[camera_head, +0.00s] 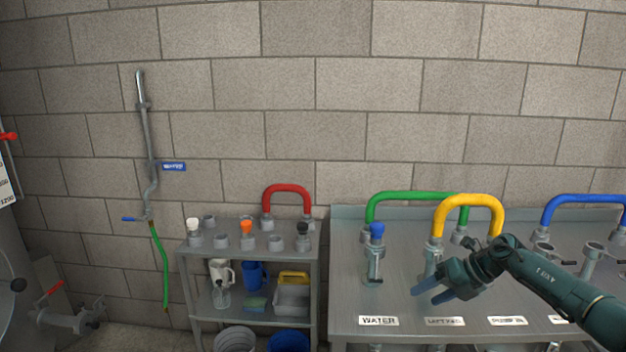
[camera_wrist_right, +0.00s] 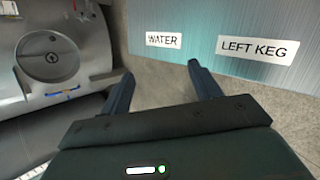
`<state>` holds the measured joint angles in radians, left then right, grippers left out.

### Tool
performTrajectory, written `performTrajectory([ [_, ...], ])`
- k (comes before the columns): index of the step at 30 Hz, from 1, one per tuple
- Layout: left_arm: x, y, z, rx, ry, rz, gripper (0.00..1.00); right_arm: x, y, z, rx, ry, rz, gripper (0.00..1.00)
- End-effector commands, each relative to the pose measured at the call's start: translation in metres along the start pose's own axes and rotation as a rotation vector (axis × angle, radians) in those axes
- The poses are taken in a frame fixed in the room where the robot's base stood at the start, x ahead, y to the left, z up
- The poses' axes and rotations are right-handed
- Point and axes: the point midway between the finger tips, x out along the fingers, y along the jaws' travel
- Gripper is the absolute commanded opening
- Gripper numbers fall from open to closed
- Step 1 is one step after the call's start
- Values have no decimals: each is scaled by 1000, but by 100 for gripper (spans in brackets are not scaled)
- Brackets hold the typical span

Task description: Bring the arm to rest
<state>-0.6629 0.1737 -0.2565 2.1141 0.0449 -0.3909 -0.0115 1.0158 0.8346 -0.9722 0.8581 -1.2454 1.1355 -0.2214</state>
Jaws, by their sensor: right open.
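My right gripper (camera_head: 432,291) reaches in from the right in the head view, in front of the steel bench (camera_head: 350,270) and a little left of the yellow hose's front end. Its fingers are apart with nothing between them. In the right wrist view the open gripper (camera_wrist_right: 160,85) points past the bench's front edge, near the WATER label (camera_wrist_right: 164,40) and the LEFT KEG label (camera_wrist_right: 257,50). My left gripper is not in view.
A green hose (camera_head: 415,195), a yellow hose (camera_head: 468,200) and a blue hose (camera_head: 585,198) arch above the bench. A blue-topped fitting (camera_head: 376,250) stands left of my gripper. A shelf rack (camera_head: 250,252) with a red hose (camera_head: 287,189) stands further left. A steel tank (camera_wrist_right: 55,60) shows in the wrist view.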

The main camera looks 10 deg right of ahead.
Motion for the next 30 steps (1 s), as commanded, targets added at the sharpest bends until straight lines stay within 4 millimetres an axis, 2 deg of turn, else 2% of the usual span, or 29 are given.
performTrajectory([
  [1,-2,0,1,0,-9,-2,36,35,24,-17,25,-4,88,63],
  [3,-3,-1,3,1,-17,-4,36,73,57,-37,82,-31,211,63],
  [6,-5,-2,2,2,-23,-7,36,118,108,-73,228,-77,398,63],
  [9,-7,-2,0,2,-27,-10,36,144,150,-106,433,-130,564,63],
  [13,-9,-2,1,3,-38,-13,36,157,186,-146,770,-198,726,63],
  [16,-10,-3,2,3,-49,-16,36,156,198,-175,1069,-249,803,63],
  [19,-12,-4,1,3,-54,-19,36,150,196,-206,1388,-299,835,63],
  [24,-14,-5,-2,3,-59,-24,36,133,174,-269,1933,-375,787,63],
  [27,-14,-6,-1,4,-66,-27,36,120,162,-307,2196,-406,723,63],
  [30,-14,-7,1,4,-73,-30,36,110,154,-336,2380,-427,660,63],
])
